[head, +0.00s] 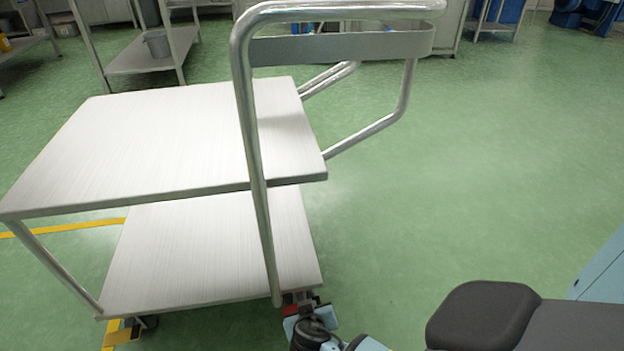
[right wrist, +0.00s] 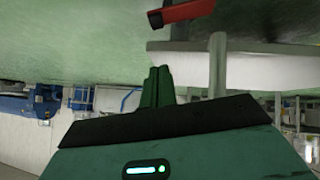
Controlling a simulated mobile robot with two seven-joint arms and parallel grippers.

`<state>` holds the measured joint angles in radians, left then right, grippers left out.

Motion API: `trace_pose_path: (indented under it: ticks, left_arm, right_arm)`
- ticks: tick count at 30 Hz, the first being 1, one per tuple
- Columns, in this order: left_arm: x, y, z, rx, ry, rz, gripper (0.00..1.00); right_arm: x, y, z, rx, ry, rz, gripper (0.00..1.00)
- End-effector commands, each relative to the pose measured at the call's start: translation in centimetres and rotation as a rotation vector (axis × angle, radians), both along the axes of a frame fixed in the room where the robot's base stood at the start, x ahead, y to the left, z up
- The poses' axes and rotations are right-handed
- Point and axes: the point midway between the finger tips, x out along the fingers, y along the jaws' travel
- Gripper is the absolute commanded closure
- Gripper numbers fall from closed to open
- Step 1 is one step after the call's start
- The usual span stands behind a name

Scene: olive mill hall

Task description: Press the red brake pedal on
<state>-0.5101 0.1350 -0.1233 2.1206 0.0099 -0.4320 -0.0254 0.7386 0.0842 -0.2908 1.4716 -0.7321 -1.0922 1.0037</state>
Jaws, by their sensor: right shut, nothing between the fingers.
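The red brake pedal (right wrist: 182,13) shows at the top of the right wrist view, beside a metal post of the cart. A small bit of red (head: 289,299) shows low at the near right corner of the cart (head: 180,150) in the head view, mostly hidden by my right gripper and wrist. My right gripper (right wrist: 161,72) is shut and empty, with its fingers together. In the wrist view the fingertips are apart from the pedal in the picture; the depth between them is hard to tell. My left gripper is not in view.
The cart has two bare metal shelves and a tall tubular handle (head: 246,110) rising above my right gripper. Yellow tape (head: 80,227) marks the floor on the left. A metal table (head: 150,52) stands behind. The green floor (head: 480,170) to the right is clear.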

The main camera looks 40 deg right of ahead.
Motion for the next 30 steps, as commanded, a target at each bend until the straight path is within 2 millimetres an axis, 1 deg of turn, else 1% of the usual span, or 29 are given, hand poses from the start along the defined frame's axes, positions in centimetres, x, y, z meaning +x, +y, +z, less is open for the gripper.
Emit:
trace_pose_path:
  ticks: [1, 3, 12, 13, 15, 18, 24, 30]
  left_arm:
    - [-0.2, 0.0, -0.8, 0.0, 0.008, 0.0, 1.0]
    - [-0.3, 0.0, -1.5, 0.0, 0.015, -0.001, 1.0]
    - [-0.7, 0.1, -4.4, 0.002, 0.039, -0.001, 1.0]
    - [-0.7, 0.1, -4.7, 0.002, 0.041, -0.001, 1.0]
    - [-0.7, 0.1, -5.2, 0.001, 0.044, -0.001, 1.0]
    - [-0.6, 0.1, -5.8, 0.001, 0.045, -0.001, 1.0]
    - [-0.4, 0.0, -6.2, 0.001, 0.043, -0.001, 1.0]
    - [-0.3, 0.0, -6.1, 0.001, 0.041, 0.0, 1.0]
  right_arm:
    - [0.5, -0.6, -1.0, -0.004, 0.001, 0.0, 1.0]
    - [1.1, -1.3, -2.0, -0.003, 0.003, 0.0, 1.0]
    - [4.0, -4.1, -5.8, -0.004, 0.002, -0.001, 1.0]
    - [4.2, -4.4, -6.1, -0.004, 0.002, -0.001, 1.0]
    - [3.8, -4.5, -7.3, -0.004, 0.005, 0.002, 1.0]
    - [3.7, -4.6, -8.3, -0.003, 0.003, 0.001, 1.0]
    - [3.5, -4.9, -9.2, -0.002, 0.001, 0.0, 1.0]
    - [3.5, -4.9, -9.3, -0.001, 0.001, 0.0, 1.0]
